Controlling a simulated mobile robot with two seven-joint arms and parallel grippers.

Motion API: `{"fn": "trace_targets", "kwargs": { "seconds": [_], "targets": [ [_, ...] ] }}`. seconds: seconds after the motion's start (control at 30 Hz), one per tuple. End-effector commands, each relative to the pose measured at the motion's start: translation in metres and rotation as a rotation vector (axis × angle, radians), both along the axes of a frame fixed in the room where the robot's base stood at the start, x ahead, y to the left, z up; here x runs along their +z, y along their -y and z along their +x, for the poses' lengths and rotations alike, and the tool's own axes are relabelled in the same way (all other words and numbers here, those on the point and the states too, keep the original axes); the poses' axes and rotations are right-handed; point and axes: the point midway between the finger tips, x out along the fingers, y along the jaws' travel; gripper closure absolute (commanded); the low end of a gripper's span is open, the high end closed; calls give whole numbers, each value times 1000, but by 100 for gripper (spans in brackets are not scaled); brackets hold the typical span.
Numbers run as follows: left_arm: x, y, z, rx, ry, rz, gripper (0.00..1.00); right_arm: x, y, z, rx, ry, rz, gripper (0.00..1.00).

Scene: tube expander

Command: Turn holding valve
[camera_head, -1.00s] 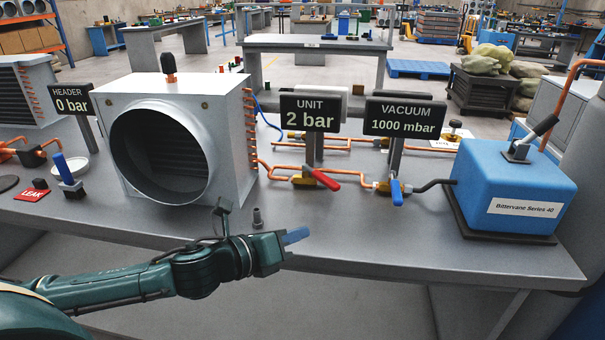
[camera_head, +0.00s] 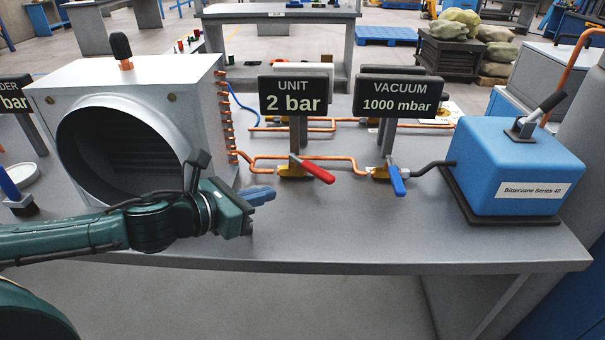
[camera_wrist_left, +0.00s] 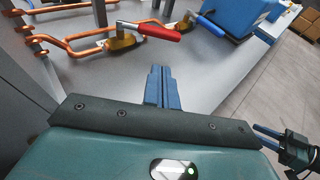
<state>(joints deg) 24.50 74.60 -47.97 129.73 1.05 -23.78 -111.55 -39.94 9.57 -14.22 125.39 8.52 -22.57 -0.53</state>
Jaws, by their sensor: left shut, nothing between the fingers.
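Two valves sit on copper pipes on the bench. One has a red lever (camera_head: 318,172) on a brass body (camera_head: 291,168), below the UNIT sign, which reads 2 bar. The other has a blue lever (camera_head: 396,180), below the VACUUM sign, which reads 1000 mbar. No label names either one the holding valve. My left gripper (camera_head: 262,195) is shut and empty, left of and in front of the red lever, apart from it. In the left wrist view its blue fingers (camera_wrist_left: 160,84) are together, with the red lever (camera_wrist_left: 150,31) ahead. Another gripper (camera_wrist_left: 268,131), apparently my right, shows at the right edge; its opening is unclear.
A grey finned unit with a large round duct (camera_head: 125,155) stands close behind my left arm. A blue pump (camera_head: 518,170) labelled Bittervane Series 40 stands at the right. The UNIT sign (camera_head: 295,95) and VACUUM sign (camera_head: 398,96) rise behind the valves. The bench front (camera_head: 380,230) is clear.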

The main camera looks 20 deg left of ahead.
Motion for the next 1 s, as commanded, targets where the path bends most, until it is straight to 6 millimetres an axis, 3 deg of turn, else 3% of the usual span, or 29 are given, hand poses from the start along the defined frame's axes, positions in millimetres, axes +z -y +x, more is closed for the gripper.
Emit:
{"fn": "trace_targets", "kwargs": {
  "seconds": [0.37, 0.53, 1.0],
  "targets": [
    [-21, 35, 62, 0, 1, -4, 100, 6, -1, 5, 7, 10, -16, 64],
    [-20, 45, 83, 1, 1, -2, 100, 9, -1, 5, 8, 12, -20, 64],
    [-21, 51, 94, 1, 0, 0, 100, 8, -2, 3, 9, 8, -21, 64]
  ]
}}
